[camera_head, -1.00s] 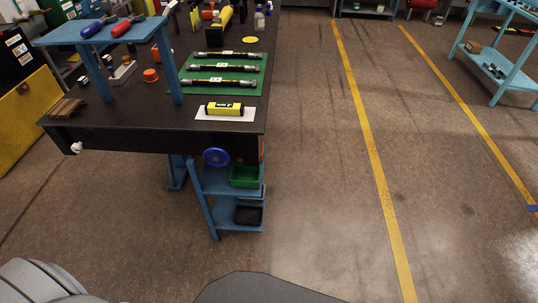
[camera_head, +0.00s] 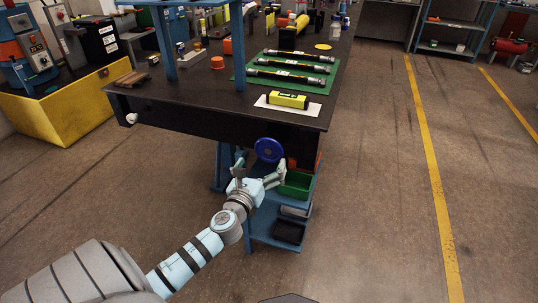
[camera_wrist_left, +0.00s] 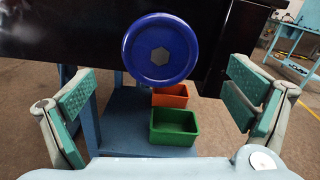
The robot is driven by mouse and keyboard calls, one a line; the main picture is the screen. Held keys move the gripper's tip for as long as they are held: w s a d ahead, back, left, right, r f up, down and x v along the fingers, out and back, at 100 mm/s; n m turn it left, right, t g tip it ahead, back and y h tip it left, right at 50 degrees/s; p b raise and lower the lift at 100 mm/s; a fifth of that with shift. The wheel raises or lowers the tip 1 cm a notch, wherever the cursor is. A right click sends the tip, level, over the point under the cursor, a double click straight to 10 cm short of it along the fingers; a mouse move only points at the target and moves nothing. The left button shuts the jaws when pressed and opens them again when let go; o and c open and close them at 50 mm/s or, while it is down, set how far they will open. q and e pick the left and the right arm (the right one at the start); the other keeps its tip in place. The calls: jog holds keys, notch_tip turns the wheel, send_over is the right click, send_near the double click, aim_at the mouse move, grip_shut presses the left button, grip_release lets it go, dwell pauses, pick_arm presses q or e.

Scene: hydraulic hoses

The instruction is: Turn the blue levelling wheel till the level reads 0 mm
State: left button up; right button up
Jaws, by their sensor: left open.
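The blue levelling wheel (camera_head: 268,150) sits on the front edge of the black bench, below its top. In the left wrist view the wheel (camera_wrist_left: 160,49) faces me, with a grey hexagonal hub, ahead of and between the fingers. My left gripper (camera_head: 261,172) is open and empty just in front of and below the wheel, apart from it; its fingers also show in the left wrist view (camera_wrist_left: 160,110). The yellow level (camera_head: 288,101) lies on a white plate (camera_head: 268,105) on the bench top near the front right corner. Its reading is too small to make out. My right gripper is not in view.
Below the wheel, a green bin (camera_head: 297,184) and an orange bin (camera_wrist_left: 171,96) stand on a blue shelf, with a black tray (camera_head: 289,231) lower down. Several hoses lie on a green mat (camera_head: 250,88). Open floor lies to the right.

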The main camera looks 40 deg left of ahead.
aim_at(268, 152)
pick_arm(q)
jog(key=x, duration=0.6)
jog(key=shift+b, duration=0.4)
jog(key=c, duration=1.1)
